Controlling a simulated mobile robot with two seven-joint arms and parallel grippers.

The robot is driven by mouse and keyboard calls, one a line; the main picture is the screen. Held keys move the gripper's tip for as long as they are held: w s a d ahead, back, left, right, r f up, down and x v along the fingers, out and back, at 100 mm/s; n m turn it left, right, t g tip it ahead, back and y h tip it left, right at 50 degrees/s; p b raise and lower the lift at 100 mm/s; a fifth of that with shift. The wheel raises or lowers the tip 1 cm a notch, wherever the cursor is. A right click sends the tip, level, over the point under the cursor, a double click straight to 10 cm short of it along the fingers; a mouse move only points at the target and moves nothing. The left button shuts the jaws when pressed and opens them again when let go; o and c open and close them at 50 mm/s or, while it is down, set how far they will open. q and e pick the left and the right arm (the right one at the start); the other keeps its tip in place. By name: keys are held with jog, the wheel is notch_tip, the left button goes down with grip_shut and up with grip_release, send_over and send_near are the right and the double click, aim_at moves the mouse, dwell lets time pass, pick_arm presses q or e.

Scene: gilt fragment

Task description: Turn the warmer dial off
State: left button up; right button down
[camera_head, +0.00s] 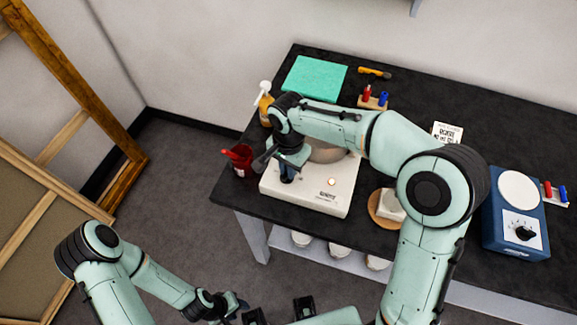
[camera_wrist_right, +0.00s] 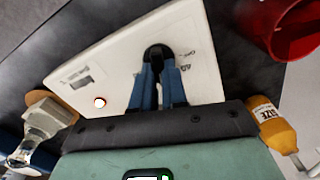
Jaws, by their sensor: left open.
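The warmer (camera_head: 322,196) is a flat white box with a metal bowl (camera_head: 328,151) on its far part and a lit orange lamp (camera_head: 331,182) on top. It fills much of the right wrist view (camera_wrist_right: 115,70). Its dark round dial (camera_wrist_right: 157,52) shows there between the blue fingertips. My right gripper (camera_head: 287,174) reaches down to the warmer's left part, its fingers close together on the dial. The dial's pointer is hidden by the fingers. My left gripper (camera_head: 243,304) is open and empty, low over the floor, away from the table.
A red cup (camera_head: 239,160) and a spray bottle (camera_head: 265,103) stand close left of the warmer. A blue device (camera_head: 517,215) with a black knob stands right. A green mat (camera_head: 314,78) lies at the back.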

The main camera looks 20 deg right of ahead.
pick_arm(q)
jog(key=shift+r, duration=0.1)
pick_arm(e)
jog(key=shift+n, duration=0.4)
jog(key=n, duration=0.3)
jog(key=shift+w+a+r+n+p, duration=0.1)
jog(key=shift+n+p, duration=0.3)
jog(key=n, duration=0.4)
jog(key=shift+a+p, duration=0.15)
jog(key=shift+p, duration=0.25)
jog(key=n+p, duration=0.1)
jog(key=n, duration=0.4)
jog(key=shift+a, duration=0.15)
pick_arm(q)
jog(key=w+r, duration=0.1)
jog(key=r, duration=0.1)
jog(key=w+r, duration=0.2)
jog(key=shift+p, duration=0.3)
pick_arm(e)
jog(key=n, duration=0.4)
jog(key=shift+a, duration=0.1)
jog(key=shift+n, duration=0.3)
jog(key=c, duration=1.2)
grip_release()
jog(key=shift+o, duration=0.2)
